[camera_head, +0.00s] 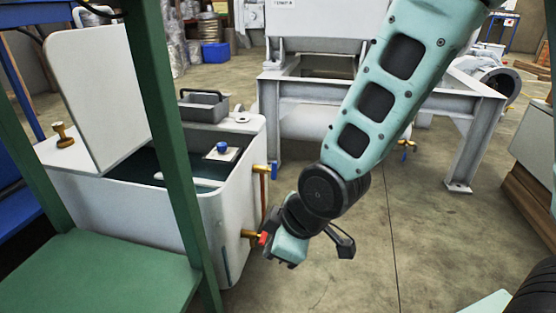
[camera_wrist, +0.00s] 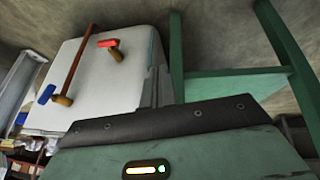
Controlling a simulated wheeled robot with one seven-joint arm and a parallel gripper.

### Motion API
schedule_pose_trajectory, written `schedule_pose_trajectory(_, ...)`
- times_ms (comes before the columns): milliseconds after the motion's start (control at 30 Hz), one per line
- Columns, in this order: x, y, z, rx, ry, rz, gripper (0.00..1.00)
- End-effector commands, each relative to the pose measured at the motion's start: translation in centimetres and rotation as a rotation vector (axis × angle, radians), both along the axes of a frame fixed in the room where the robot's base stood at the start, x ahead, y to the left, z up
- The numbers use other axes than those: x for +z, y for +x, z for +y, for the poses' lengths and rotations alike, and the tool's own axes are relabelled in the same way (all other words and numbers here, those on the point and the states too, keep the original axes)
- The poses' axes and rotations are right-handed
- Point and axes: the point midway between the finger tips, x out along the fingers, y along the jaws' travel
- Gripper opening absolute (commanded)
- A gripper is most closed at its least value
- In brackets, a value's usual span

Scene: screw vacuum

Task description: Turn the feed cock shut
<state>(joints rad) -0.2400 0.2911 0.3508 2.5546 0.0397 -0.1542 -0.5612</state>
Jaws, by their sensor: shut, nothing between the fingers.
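A white tank (camera_head: 240,165) stands left of centre in the head view, with two brass cocks on its right side. The upper one has a blue handle (camera_head: 274,169); the lower one has a red handle (camera_head: 262,239). Both handles also show in the wrist view, blue (camera_wrist: 47,94) and red (camera_wrist: 108,43). Which one is the feed cock is not marked. My gripper (camera_head: 290,262) is just right of the red handle in the head view, shut and empty. Its fingertips are hard to make out, and contact with the handle cannot be told.
A copper pipe (camera_wrist: 78,60) runs down the tank side from the blue-handled cock. A green frame (camera_head: 175,150) stands in front of the tank at left. A grey steel stand (camera_head: 300,125) is behind my arm.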

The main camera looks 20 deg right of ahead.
Motion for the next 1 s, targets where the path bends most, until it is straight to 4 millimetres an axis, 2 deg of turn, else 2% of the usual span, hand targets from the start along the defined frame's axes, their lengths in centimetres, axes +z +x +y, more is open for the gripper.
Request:
schedule_pose_trajectory(100,0.1,3.6,-0.3,0.091,0.024,-0.166,0.0)
schedule_pose_trajectory(200,0.1,6.3,-1.0,0.157,0.021,-0.327,0.0)
schedule_pose_trajectory(400,0.8,10.0,-3.5,0.236,-0.051,-0.657,0.0)
schedule_pose_trajectory(533,1.7,11.2,-5.8,0.249,-0.143,-0.85,0.0)
schedule_pose_trajectory(700,2.7,11.5,-8.3,0.239,-0.263,-1.017,0.0)
schedule_pose_trajectory(833,3.0,11.5,-9.2,0.231,-0.313,-1.073,0.0)
schedule_pose_trajectory(1000,2.7,12.0,-9.3,0.229,-0.324,-1.089,0.0)
